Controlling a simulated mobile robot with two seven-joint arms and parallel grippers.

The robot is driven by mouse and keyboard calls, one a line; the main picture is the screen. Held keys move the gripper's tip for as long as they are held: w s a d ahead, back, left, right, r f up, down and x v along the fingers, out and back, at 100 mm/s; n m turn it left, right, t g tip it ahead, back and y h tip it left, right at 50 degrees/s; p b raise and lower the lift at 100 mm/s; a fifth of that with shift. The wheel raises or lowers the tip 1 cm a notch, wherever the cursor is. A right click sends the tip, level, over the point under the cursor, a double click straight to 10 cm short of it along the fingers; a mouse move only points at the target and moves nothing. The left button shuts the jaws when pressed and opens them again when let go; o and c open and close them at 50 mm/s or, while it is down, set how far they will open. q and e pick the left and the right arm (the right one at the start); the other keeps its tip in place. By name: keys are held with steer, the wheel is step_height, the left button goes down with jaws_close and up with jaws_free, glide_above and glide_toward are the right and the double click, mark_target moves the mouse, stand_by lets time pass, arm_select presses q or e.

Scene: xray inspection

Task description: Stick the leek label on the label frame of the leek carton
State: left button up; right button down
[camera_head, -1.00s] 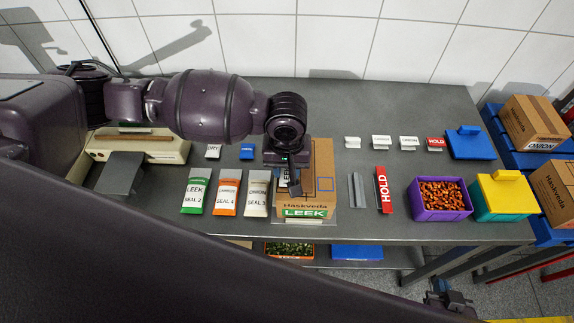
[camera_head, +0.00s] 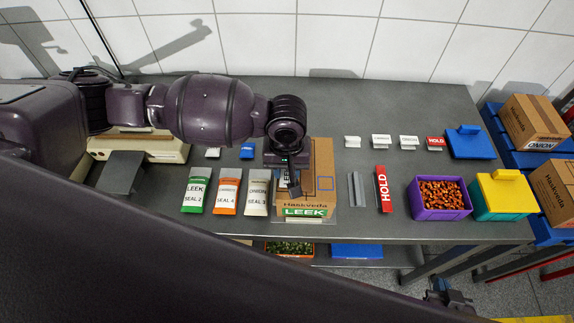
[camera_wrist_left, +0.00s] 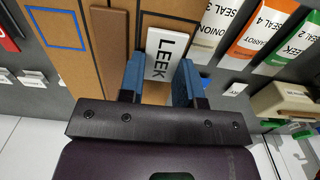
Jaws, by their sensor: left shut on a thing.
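The leek carton (camera_head: 322,158) is a brown box on the grey table, with a green LEEK strip on its front. My left gripper's blue fingers (camera_wrist_left: 158,85) are shut on the white leek label (camera_wrist_left: 165,55), over the carton top beside a brown strip. I cannot tell if the label touches the carton. My right gripper (camera_head: 447,298) is low at the right, its jaws unclear.
Seal pouches (camera_head: 227,192) lie left of the carton. A grey strip (camera_head: 356,190) and a red HOLD sign (camera_head: 383,189) lie right of it. Small label stands (camera_head: 381,141) are behind. A purple bin (camera_head: 439,198) and a yellow-lidded box (camera_head: 503,193) stand further right.

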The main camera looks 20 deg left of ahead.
mark_target(286, 172)
stand_by(0.4)
arm_select(q)
steer(key=o, duration=0.9)
step_height(286, 172, up, 11)
steer(key=shift+f, duration=0.1)
